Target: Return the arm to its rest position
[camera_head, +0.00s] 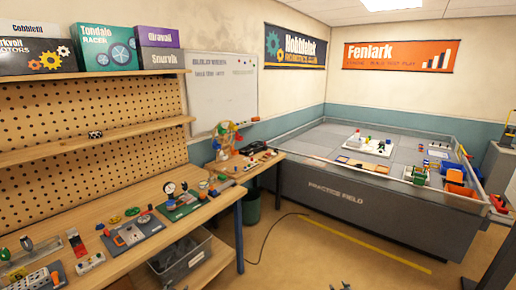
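No whole arm or gripper of mine shows clearly in the head view. Small dark tips (343,286) poke up at the bottom edge, right of the middle. They may belong to my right gripper, but too little shows to tell whether it is open or shut. My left gripper is not in view.
A wooden workbench (150,250) with several small parts and gadgets runs along the left pegboard wall. A grey bin (185,262) is under it. A walled practice field (370,205) stands at the back right. The floor (300,255) between them is open, with a cable across it.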

